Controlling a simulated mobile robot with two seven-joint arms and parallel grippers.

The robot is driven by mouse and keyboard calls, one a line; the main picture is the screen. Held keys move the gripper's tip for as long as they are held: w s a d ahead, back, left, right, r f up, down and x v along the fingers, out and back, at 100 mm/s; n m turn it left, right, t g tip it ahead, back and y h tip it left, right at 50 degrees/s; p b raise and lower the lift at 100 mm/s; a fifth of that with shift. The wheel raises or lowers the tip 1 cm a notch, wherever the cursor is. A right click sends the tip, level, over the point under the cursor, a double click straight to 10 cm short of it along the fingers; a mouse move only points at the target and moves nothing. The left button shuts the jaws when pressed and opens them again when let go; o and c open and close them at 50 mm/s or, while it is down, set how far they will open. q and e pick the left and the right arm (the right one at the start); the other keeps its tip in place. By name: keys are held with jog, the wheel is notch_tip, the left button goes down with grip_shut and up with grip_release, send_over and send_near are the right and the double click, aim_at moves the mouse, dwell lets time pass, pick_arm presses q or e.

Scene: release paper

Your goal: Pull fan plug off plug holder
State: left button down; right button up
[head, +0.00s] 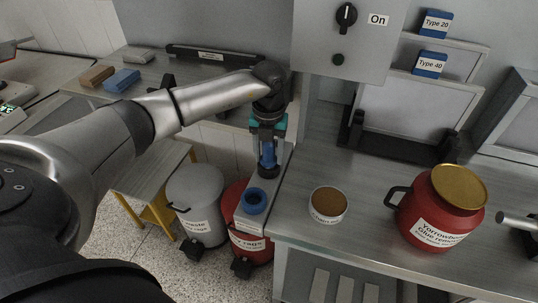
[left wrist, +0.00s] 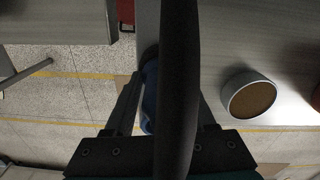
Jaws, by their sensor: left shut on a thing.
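My left gripper (head: 267,163) points down over a narrow grey stand at the counter's left edge. It is shut on a blue plug (head: 268,154), taken to be the fan plug. A blue ring-shaped socket (head: 254,201) sits on the stand just in front, apart from the gripper; I take the stand to be the plug holder (head: 256,225). In the left wrist view, a thick dark bar crosses between the fingers and hides much of the grip; a bit of the blue plug (left wrist: 150,97) shows beside it. Whether the plug still touches the holder is unclear. My right gripper is not in view.
A white-labelled cup (head: 328,205) and a red jar with a gold lid (head: 446,208) stand on the right counter. A grey bin (head: 197,205) and a red bin (head: 238,248) stand below, left. A switch box (head: 345,40) reading "On" hangs above.

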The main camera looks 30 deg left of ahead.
pick_arm(q)
jog(key=shift+r, duration=0.2)
jog(key=shift+r+p, duration=2.2)
jog(key=shift+r, duration=0.25)
